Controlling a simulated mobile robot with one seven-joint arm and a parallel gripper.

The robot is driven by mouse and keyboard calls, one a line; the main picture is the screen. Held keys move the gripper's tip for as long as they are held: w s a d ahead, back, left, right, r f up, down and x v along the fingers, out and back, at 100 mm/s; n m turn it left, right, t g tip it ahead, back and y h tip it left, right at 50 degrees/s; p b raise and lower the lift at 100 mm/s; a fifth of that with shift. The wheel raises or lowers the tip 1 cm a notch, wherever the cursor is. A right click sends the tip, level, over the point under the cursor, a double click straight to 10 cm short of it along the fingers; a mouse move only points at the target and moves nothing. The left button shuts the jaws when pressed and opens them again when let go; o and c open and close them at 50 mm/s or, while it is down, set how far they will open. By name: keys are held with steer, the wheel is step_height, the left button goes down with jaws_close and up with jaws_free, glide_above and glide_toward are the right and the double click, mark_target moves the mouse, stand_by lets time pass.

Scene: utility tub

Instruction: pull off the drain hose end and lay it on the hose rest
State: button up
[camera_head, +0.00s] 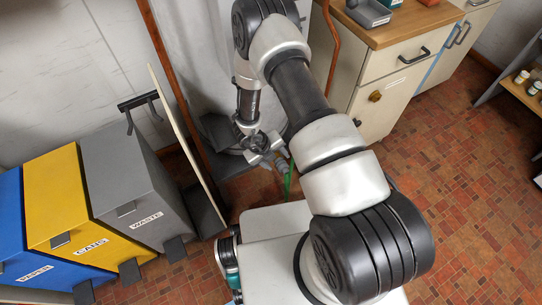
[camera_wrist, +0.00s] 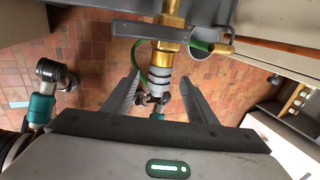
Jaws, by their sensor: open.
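In the wrist view my gripper (camera_wrist: 159,78) is open, with one finger on each side of a grey ribbed hose end (camera_wrist: 158,66). Gaps show between the fingers and the ribbed piece. The hose end sits under a brass fitting (camera_wrist: 169,44) below a grey bar. A green hose (camera_wrist: 140,62) curves down beside it on the left. In the head view my gripper (camera_head: 264,152) is small, at the grey tub, with a green strip of hose (camera_head: 288,180) to its right. I cannot make out the hose rest for certain.
A grey bar (camera_wrist: 128,29) crosses above the fitting, and a grey round part (camera_wrist: 204,45) is close to its right. Wooden-topped cabinets (camera_head: 385,95) stand right of the tub (camera_head: 222,130). Grey, yellow and blue bins (camera_head: 85,215) stand left. Tiled floor is free at right.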

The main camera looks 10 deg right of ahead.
mark_target(279, 163)
steer(key=shift+x, duration=1.65)
steer(key=c, duration=1.2)
steer(key=shift+s+b, duration=0.1)
steer(key=shift+b, duration=0.2)
steer(key=shift+s+d+b, duration=0.2)
steer(key=shift+s+d, duration=0.1)
steer(key=shift+s, duration=0.5)
steer(key=shift+s+d+b, duration=0.2)
steer(key=shift+s+d, duration=0.1)
steer(key=shift+s, duration=0.55)
steer(key=shift+s, duration=0.15)
steer(key=shift+s+d, duration=0.2)
steer(key=shift+s, duration=0.25)
steer(key=shift+s, duration=0.1)
